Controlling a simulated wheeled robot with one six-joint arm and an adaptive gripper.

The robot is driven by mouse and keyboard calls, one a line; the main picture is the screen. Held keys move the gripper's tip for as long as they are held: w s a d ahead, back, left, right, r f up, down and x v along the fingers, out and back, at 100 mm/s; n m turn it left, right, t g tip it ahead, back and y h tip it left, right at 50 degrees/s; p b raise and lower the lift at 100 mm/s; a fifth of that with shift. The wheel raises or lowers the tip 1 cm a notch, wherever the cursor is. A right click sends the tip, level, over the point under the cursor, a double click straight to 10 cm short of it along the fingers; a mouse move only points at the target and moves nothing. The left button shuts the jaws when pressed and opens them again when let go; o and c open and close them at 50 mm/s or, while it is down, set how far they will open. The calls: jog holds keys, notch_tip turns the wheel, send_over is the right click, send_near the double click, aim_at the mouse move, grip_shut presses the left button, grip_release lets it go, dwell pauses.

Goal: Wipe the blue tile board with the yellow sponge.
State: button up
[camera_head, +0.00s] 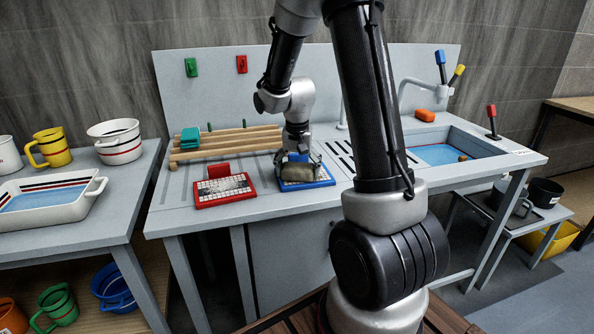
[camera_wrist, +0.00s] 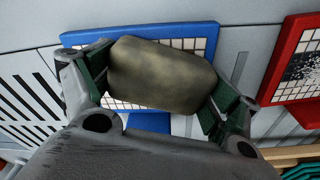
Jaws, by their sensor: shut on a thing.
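A dull yellow-brown sponge (camera_head: 297,173) is held between the fingers of my gripper (camera_head: 298,168). The gripper is shut on it from both sides, as the wrist view also shows for the sponge (camera_wrist: 160,75). The blue tile board (camera_head: 308,187) lies on the grey counter directly under the sponge. In the wrist view, the blue tile board (camera_wrist: 135,31) has white tiles showing past the sponge, and its middle is hidden. The sponge appears to be at or just above the tiles; I cannot tell whether it touches.
A red tile board (camera_head: 222,203) with white specks lies to the left of the blue one. A wooden rack (camera_head: 235,142) with a green block (camera_head: 190,138) stands behind.

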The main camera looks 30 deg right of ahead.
jog(key=shift+s+d+r, duration=0.1)
jog(key=shift+d+r, duration=0.1)
jog(key=shift+d, duration=0.1)
jog(key=shift+a+r, duration=0.1)
jog(key=shift+r, duration=3.8)
jog(key=shift+a, duration=0.1)
